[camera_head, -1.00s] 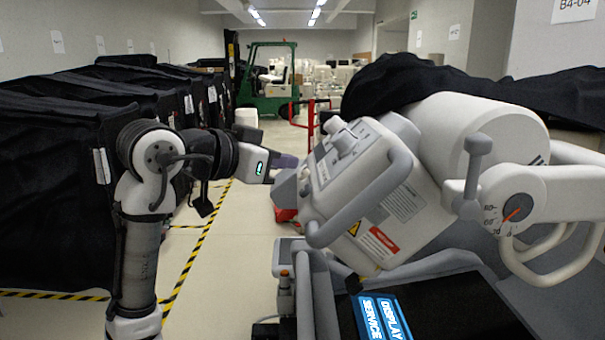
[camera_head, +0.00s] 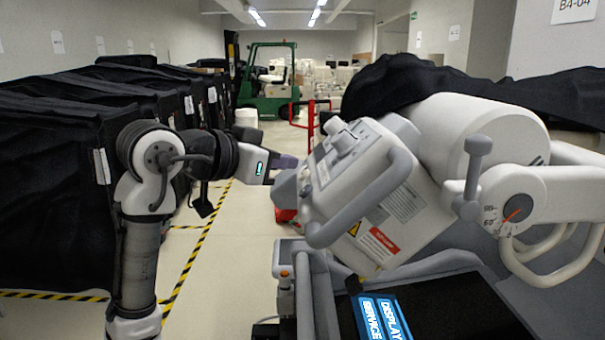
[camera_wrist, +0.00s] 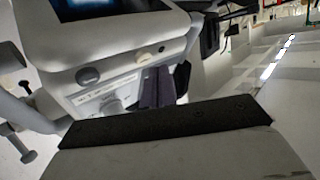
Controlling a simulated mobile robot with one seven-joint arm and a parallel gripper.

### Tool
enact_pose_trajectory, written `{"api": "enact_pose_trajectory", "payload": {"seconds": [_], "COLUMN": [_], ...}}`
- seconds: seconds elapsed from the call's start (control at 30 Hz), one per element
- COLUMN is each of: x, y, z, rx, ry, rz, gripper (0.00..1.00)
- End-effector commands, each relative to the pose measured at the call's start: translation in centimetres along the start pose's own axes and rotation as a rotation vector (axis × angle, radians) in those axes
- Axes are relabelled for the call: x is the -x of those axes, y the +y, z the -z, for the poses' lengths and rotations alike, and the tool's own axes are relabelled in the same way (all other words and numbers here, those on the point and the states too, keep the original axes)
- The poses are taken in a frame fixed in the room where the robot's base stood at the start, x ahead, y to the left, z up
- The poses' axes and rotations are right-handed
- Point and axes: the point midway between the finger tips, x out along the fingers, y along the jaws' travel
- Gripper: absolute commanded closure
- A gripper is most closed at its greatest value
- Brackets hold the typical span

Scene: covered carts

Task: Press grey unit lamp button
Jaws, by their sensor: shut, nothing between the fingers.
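The grey-white unit (camera_head: 360,185) stands tilted at centre right in the head view. In the wrist view its front panel (camera_wrist: 125,72) shows a round dark grey button (camera_wrist: 88,76), a small pale button (camera_wrist: 143,59), a tiny dark dot and a pale knob (camera_wrist: 112,106). I cannot tell which of these is the lamp button. My gripper (camera_head: 290,162) is at the unit's left side. In the wrist view its purple-grey fingers (camera_wrist: 157,84) are shut and empty, just below the pale button. I cannot tell whether they touch the panel.
A grey handle bar (camera_head: 365,205) runs along the unit. A dark display (camera_head: 440,310) lies below it. Black covered carts (camera_head: 50,190) line the left. A green forklift (camera_head: 268,95) and a red hand truck (camera_head: 312,115) stand behind. The floor aisle (camera_head: 225,260) is open.

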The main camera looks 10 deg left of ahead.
Motion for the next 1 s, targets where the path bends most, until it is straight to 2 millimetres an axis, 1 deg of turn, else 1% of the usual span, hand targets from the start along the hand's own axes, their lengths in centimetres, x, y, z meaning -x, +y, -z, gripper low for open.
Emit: {"api": "enact_pose_trajectory", "payload": {"seconds": [0.53,0.8,1.0], "x": [-0.02,-0.57,-0.59], "y": [0.01,0.44,0.45], "z": [-0.02,-0.45,-0.41], "rx": [0.000,-0.001,-0.001], "ry": [0.000,0.001,0.000], "rz": [0.000,-0.001,0.000], "gripper": [1.00,1.00,1.00]}}
